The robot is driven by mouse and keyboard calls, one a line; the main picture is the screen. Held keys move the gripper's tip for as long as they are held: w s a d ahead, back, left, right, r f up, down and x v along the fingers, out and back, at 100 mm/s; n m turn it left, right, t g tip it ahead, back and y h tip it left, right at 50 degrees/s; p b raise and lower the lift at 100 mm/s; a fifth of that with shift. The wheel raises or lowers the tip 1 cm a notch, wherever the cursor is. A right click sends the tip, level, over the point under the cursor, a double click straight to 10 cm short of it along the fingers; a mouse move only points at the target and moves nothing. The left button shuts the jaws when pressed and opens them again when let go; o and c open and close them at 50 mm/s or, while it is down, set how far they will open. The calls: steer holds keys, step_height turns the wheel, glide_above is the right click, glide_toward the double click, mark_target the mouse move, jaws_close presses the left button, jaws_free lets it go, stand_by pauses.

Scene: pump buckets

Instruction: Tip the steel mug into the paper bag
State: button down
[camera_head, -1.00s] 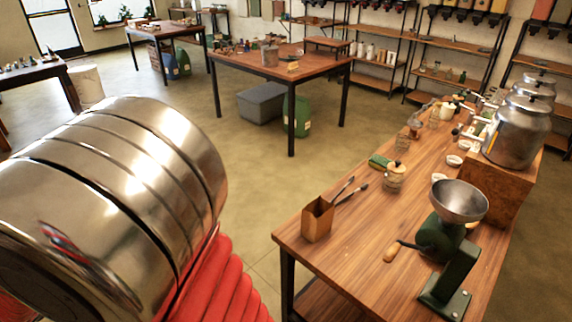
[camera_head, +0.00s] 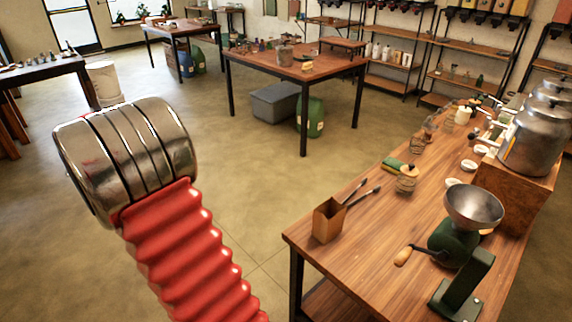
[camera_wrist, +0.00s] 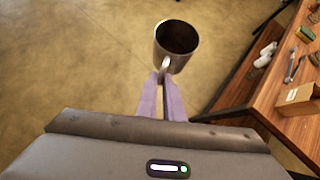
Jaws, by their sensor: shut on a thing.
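The steel mug (camera_wrist: 160,46) is in the wrist view, with its open mouth toward the camera and a dark brownish inside. What it contains I cannot tell. My gripper (camera_wrist: 165,80) has pale purple fingers shut on the mug's handle. The mug is held over bare floor, left of the wooden table's edge. The small brown paper bag (camera_head: 327,222) stands open at the near left corner of that table. It also shows at the right edge of the wrist view (camera_wrist: 296,100), apart from the mug. In the head view the gripper and mug are out of sight.
The wooden table (camera_head: 385,235) also carries tongs (camera_head: 362,192), a lidded jar (camera_head: 407,180), and a green grinder (camera_head: 455,245) with a steel funnel and crank. Steel urns (camera_head: 535,135) stand at its right. Open floor lies left of the table.

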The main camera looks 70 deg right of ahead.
steer(key=s+d+m+g+y, duration=0.1)
steer(key=s+d+m+g, duration=0.35)
steer(key=s+d, duration=0.45)
steer(key=s+d+m+g+y, duration=0.1)
steer(key=s+d+m+g, duration=0.35)
steer(key=d, duration=0.65)
steer(key=s+d+f+m+g+y, duration=0.1)
steer(key=s+d+f+m+y, duration=0.1)
steer(key=s, duration=1)
steer(key=s+d+f+m+y, duration=0.2)
steer(key=s+d+m+y, duration=0.2)
steer(key=s, duration=0.9)
steer(key=d+m, duration=0.3)
steer(key=m, duration=0.1)
steer(key=shift+m+g+y, duration=0.4)
steer(key=shift+s+a+r+m+t+h, duration=0.2)
steer(key=shift+a+r+m+t+h, duration=0.15)
steer(key=shift+a+r+h, duration=0.25)
steer(key=shift+s+a+r+m+t+h, duration=0.3)
steer(key=shift+a+r+h, duration=0.15)
steer(key=shift+r+h, duration=0.25)
steer(key=shift+s+a+r+m+t+h, duration=0.15)
steer(key=shift+a+r+m+t+h, duration=0.15)
steer(key=shift+a+r+h, duration=0.35)
